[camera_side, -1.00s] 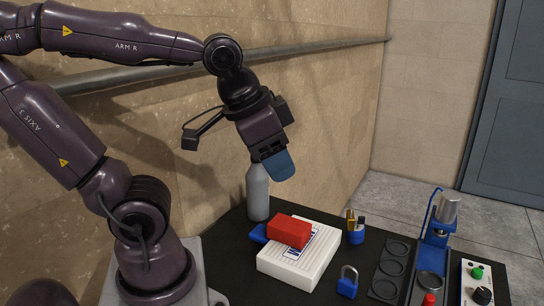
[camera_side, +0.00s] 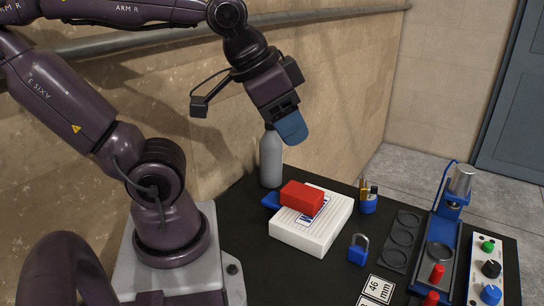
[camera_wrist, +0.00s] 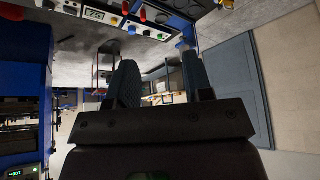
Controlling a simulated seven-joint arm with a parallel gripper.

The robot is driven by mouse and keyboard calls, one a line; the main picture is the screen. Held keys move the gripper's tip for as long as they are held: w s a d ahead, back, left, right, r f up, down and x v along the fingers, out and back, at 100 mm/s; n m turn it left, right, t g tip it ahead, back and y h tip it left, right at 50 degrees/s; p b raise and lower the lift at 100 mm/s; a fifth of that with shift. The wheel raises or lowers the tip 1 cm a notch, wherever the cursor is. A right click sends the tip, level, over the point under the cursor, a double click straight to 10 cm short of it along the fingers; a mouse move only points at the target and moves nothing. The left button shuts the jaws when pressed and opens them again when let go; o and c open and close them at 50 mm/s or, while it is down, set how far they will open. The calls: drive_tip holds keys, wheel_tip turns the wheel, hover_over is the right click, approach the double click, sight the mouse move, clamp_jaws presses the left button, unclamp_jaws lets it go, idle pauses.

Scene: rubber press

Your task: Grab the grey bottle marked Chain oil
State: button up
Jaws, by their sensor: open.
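A grey bottle (camera_side: 271,160) stands upright at the back of the black table, close to the wall. No marking can be read on it from here, and its top is partly hidden behind my gripper. My gripper (camera_side: 291,128) has blue fingers and is tilted, just above and to the right of the bottle in the side view. Whether it touches the bottle cannot be told. In the wrist view my gripper (camera_wrist: 160,85) shows two fingers apart with nothing between them; the bottle is not seen there.
A blue padlock (camera_side: 358,249), a blue holder (camera_side: 369,204), a press (camera_side: 447,225) and a control box (camera_side: 489,268) stand to the right.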

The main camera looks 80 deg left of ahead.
drive_tip(key=o, duration=0.4)
drive_tip(key=n+g+y, duration=0.3)
drive_tip(key=n+g, duration=0.2)
drive_tip(key=n, duration=1)
approach(271, 124)
drive_tip(key=x, duration=0.2)
drive_tip(key=a+x, duration=0.1)
drive_tip(key=x, duration=0.2)
drive_tip(key=shift+a+x, duration=0.2)
drive_tip(key=shift+x, duration=2.85)
